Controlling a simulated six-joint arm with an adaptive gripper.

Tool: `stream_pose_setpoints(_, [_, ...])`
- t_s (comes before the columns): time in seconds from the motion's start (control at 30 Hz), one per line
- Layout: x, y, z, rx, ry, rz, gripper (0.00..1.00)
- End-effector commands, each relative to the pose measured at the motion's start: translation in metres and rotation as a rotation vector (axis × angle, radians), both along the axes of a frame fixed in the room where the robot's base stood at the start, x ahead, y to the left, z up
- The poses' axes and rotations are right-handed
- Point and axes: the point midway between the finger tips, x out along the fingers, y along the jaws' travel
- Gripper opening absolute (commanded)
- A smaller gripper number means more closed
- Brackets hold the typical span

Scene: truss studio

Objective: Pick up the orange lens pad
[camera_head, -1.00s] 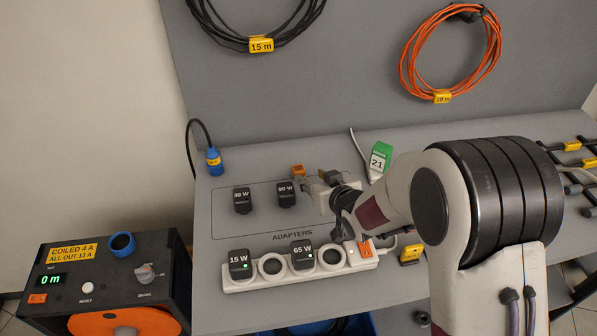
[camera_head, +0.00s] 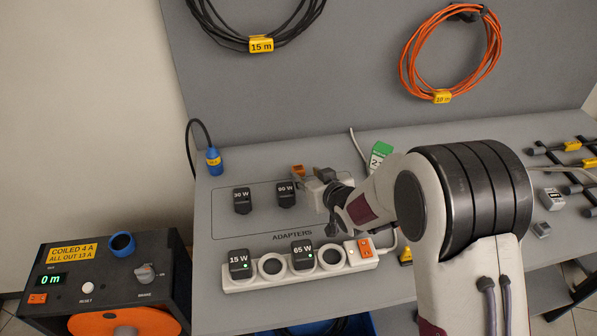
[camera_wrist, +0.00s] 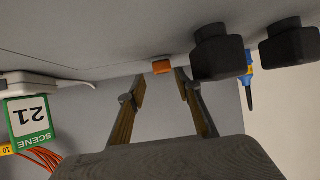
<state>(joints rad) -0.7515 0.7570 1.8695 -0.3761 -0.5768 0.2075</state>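The orange lens pad (camera_head: 298,170) is a small orange block at the back of the desk, behind the adapters. In the wrist view the pad (camera_wrist: 162,67) shows just beyond and between the tips of my gripper (camera_wrist: 160,84). My gripper is open, with a finger to each side of the pad's line and a clear gap between them. No contact with the pad shows. In the head view my wrist hides most of the gripper, so its exact distance from the pad is unclear.
Two black adapters stand left of the pad, the nearer marked 80 W or similar (camera_head: 286,194). A power strip (camera_head: 355,263) with more adapters lies in front. A green-labelled tag (camera_head: 380,150) is partly behind my arm. Cable coils hang on the back panel.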

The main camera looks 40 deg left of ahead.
Motion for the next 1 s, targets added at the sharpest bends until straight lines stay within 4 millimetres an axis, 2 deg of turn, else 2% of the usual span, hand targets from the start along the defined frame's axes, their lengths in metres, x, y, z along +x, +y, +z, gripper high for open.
stream_pose_setpoints(0.37, [0.001, 0.002, 0.0, 0.001, -0.001, 0.0, 0.34])
stream_pose_setpoints(1.0, [0.023, 0.04, -0.019, 0.0, 0.0, 0.0, 0.34])
